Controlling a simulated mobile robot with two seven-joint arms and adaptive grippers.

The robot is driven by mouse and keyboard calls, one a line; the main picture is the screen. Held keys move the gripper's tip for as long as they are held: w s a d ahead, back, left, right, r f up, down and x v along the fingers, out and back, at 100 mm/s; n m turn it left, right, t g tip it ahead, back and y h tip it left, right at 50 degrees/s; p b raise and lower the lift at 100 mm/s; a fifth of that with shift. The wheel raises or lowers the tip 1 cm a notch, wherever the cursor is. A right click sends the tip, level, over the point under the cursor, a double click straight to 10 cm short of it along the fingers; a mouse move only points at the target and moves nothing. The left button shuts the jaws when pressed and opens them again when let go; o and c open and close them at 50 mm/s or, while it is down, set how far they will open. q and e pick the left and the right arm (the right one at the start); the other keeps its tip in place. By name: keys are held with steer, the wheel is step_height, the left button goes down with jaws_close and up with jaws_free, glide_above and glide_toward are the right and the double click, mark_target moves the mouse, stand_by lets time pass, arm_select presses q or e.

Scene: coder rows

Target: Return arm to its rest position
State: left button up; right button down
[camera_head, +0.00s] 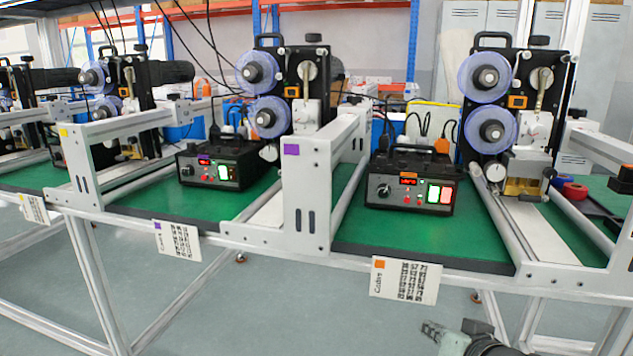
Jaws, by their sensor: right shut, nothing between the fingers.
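My right gripper (434,331) is low in the head view, right of centre at the bottom edge. Its fingers are shut and empty, pointing left and up. It hangs over the grey floor, in front of and below the bench edge, apart from the bench and the label cards. Part of my right arm shows behind it at the bottom edge. My left gripper and arm are out of view.
A bench with green mats (480,240) and white frame rails runs across. Coder machines with purple reels (493,131) stand on it, with black control boxes (409,181). A label card (405,279) hangs from the front rail. The floor (270,315) in front is clear.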

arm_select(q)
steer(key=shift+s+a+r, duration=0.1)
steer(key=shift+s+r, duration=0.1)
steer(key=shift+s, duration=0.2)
arm_select(e)
steer(key=s+d+f+n+g+h, duration=0.1)
steer(key=s+d+f+g, duration=0.2)
steer(key=s+f, duration=0.9)
steer(key=s+d+f+n+g+h, duration=0.2)
steer(key=s+f+g, duration=0.3)
steer(key=s+f, duration=0.7)
step_height(320, 180, down, 5)
steer(key=shift+d+n+g, duration=0.3)
steer(key=shift+d+g, duration=0.1)
steer(key=shift+d, duration=0.2)
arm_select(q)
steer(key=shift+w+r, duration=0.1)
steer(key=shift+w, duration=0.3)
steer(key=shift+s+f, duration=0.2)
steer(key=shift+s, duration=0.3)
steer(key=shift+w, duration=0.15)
